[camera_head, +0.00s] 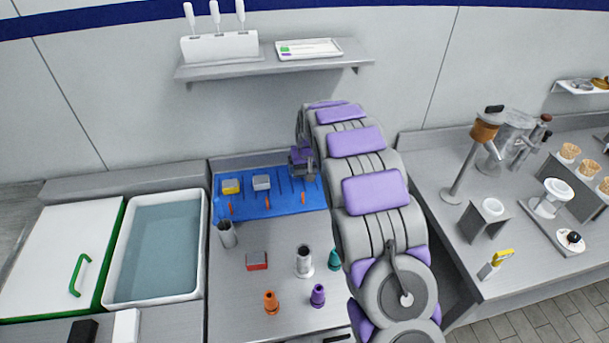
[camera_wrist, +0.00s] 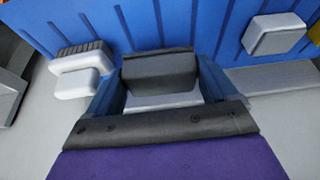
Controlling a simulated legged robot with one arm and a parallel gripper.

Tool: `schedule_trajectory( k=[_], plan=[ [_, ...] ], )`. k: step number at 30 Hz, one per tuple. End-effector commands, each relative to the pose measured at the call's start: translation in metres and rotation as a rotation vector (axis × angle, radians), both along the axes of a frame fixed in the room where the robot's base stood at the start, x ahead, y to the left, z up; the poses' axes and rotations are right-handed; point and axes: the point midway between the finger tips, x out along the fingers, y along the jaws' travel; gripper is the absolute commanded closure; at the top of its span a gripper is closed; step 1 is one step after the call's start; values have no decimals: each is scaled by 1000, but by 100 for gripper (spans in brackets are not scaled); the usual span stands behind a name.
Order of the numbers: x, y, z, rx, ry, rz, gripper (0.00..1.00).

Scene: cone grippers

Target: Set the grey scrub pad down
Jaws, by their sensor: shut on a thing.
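My gripper (camera_wrist: 160,80) is shut on the grey scrub pad (camera_wrist: 160,73), which shows a dark grey face and a paler strip between the two blue-grey fingers in the wrist view. In the head view my gripper (camera_head: 302,160) is at the back right of the blue slotted mat (camera_head: 285,207), and the held pad is not clear there. In the wrist view the pad is by the edge of the blue mat (camera_wrist: 205,25). I cannot tell whether it touches the mat.
A light grey block (camera_head: 262,182) and a yellow one (camera_head: 231,187) stand on the mat. A white block with a dark ridged top (camera_wrist: 80,65) is beside my gripper. A red-and-grey block (camera_head: 257,261) and several nozzles stand in front. A water basin (camera_head: 199,292) is left.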

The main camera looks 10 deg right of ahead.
Motion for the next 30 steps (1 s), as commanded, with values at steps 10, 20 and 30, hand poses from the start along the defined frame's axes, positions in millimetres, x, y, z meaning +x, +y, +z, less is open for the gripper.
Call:
schedule_trajectory(
  k=[10, 20, 30],
  plan=[
    [0, 0, -29, -1, -1, 0, 52],
    [0, 0, -31, 0, -1, 1, 1],
    [0, 0, -28, 0, -1, 1, 0]
  ],
)
